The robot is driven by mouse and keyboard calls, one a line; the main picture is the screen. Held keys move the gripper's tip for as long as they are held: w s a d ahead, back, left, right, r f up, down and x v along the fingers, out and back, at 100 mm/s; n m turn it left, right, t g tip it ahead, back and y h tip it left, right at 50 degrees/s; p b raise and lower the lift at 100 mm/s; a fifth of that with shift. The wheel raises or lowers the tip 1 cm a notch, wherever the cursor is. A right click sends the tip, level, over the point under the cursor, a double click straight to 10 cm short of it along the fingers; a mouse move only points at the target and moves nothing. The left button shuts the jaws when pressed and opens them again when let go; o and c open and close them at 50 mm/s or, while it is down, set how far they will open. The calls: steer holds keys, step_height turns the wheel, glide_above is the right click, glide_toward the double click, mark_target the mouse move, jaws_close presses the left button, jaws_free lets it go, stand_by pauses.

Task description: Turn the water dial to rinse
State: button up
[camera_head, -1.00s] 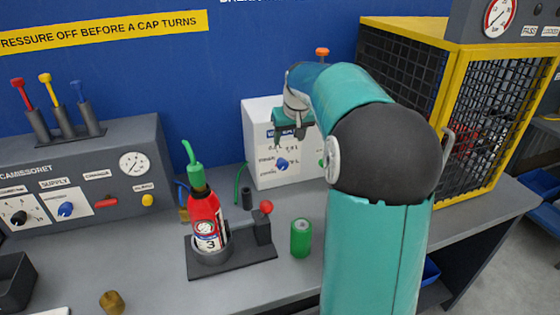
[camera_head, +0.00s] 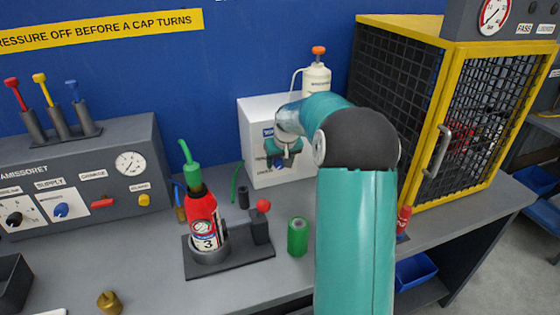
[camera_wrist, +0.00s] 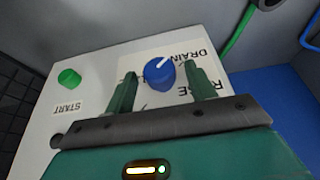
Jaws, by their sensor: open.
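The blue water dial (camera_wrist: 160,75) is on the front of a white box (camera_wrist: 215,50). In the wrist view its white pointer aims to the upper right, toward the DRAIN label. A second label, partly hidden by a finger, ends in SE. My gripper (camera_wrist: 162,84) is open, with one green finger on each side of the dial; I cannot tell whether they touch it. In the head view my gripper (camera_head: 284,160) is at the front of the white box (camera_head: 258,113) and largely hides the dial.
A green START button (camera_wrist: 69,77) is beside the dial panel. On the bench stand a red extinguisher (camera_head: 204,220) in a holder, a green can (camera_head: 297,237) and a yellow-framed cage (camera_head: 440,110). A white bottle (camera_head: 316,80) shows behind my arm.

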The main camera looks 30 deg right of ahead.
steer(key=shift+c, duration=0.2)
steer(key=c, duration=0.9)
steer(key=shift+d+y, duration=0.1)
steer(key=shift+y, duration=0.3)
steer(key=y, duration=0.1)
steer(key=t+y, duration=0.1)
steer(key=shift+s+d+f+m+y, duration=0.1)
steer(key=shift+d+m+y, duration=0.2)
steer(key=shift+m, duration=0.1)
steer(key=shift+d+f+m+t+y, duration=0.1)
steer(key=shift+m+t+y, duration=0.05)
steer(key=shift+y, duration=0.45)
steer(key=shift+d+f+m+t+y, duration=0.1)
steer(key=shift+m+t+y, duration=0.05)
steer(key=shift+y, duration=0.45)
steer(key=t+y, duration=0.1)
steer(key=y, duration=0.1)
steer(key=m+t+y, duration=0.1)
steer(key=y, duration=0.1)
steer(key=shift+s+d+f+y, duration=0.1)
steer(key=shift+d+f+y, duration=0.1)
steer(key=shift+y, duration=0.2)
steer(key=o, duration=0.9)
